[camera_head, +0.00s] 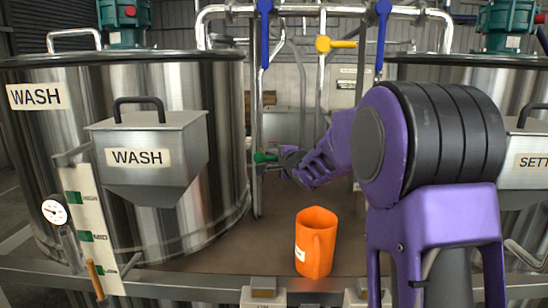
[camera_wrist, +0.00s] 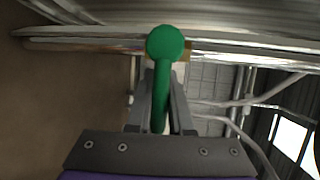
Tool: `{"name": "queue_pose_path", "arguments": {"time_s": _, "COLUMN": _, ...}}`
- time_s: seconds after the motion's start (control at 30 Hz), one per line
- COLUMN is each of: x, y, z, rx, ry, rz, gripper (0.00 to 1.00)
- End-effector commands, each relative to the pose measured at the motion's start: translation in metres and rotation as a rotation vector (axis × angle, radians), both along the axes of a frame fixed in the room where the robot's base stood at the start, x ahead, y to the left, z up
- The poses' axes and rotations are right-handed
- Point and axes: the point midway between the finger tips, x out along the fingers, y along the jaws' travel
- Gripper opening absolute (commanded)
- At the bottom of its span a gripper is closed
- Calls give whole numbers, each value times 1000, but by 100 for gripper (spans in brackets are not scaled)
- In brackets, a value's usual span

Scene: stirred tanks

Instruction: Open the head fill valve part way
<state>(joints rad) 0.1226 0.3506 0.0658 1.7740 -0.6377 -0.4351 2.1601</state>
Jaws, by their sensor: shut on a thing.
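A green valve lever (camera_head: 262,157) with a rounded end shows left of my gripper (camera_head: 283,160), by a thin upright pipe between the two tanks. In the wrist view the green lever (camera_wrist: 165,44) runs lengthwise between the two fingers of my gripper (camera_wrist: 161,90), its ball end past the fingertips. My gripper is shut on the lever. In the head view the lever points roughly sideways. The valve body is mostly hidden, and no label on this valve is readable.
The WASH tank (camera_head: 185,85) with its hopper (camera_head: 150,160) stands left, another tank (camera_head: 460,72) right. An orange jug (camera_head: 316,243) stands on the deck below my arm. Blue levers (camera_head: 265,30) and a yellow lever (camera_head: 336,44) sit on pipes above.

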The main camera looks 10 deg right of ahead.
Motion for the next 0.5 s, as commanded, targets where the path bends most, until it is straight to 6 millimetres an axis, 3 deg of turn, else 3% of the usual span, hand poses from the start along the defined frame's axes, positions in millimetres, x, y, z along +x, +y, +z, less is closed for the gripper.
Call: {"name": "queue_pose_path", "arguments": {"time_s": 0.5, "x": 0, "y": 1, "z": 14, "rx": -268, "ry": 52, "rz": 1, "gripper": 0}}
